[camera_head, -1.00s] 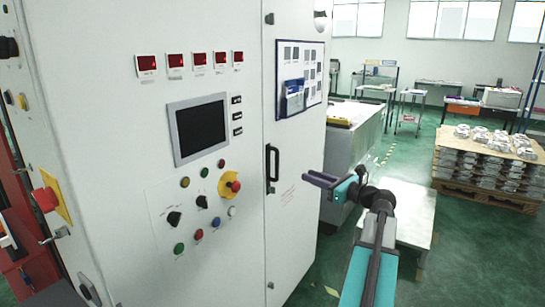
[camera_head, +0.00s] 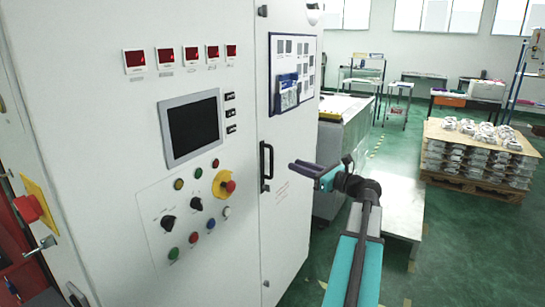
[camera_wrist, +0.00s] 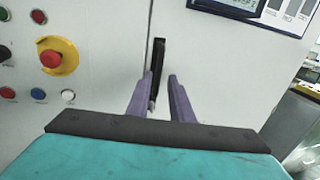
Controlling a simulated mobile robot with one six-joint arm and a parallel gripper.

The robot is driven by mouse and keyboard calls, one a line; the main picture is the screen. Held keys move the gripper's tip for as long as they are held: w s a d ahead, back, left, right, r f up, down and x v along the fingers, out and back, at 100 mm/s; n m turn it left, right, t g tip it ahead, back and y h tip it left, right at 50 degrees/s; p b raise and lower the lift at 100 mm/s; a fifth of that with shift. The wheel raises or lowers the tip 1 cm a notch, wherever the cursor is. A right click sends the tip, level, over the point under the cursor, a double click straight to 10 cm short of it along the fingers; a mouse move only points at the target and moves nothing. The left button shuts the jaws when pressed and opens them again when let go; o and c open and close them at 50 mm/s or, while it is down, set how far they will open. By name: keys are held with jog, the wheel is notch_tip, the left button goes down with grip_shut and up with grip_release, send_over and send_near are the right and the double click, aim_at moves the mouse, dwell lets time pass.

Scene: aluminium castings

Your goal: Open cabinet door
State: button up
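The white cabinet door (camera_head: 285,215) is shut, flush beside the control panel section. Its black vertical bar handle (camera_head: 266,167) is near the door's left edge. My gripper (camera_head: 300,168) is just right of the handle in the head view, with a small gap between them. In the wrist view, the two purple fingers of my gripper (camera_wrist: 163,78) are spread apart and point toward the handle (camera_wrist: 158,58). The handle's upper part shows ahead between the fingertips, and the left finger partly covers its lower part. I see no grip on the handle.
The control panel, with a screen (camera_head: 192,127), buttons and a red emergency stop (camera_head: 228,187), is left of the door. A document board (camera_head: 292,72) hangs above the handle. A low grey table (camera_head: 395,215) stands to the right, with a pallet of castings (camera_head: 475,160) beyond.

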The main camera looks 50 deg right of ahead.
jog(key=p, duration=0.4)
send_over(271, 174)
jog(key=s, duration=0.1)
jog(key=shift+w+d, duration=0.3)
jog(key=shift+w, duration=0.45)
grip_shut()
jog(key=shift+d, duration=0.15)
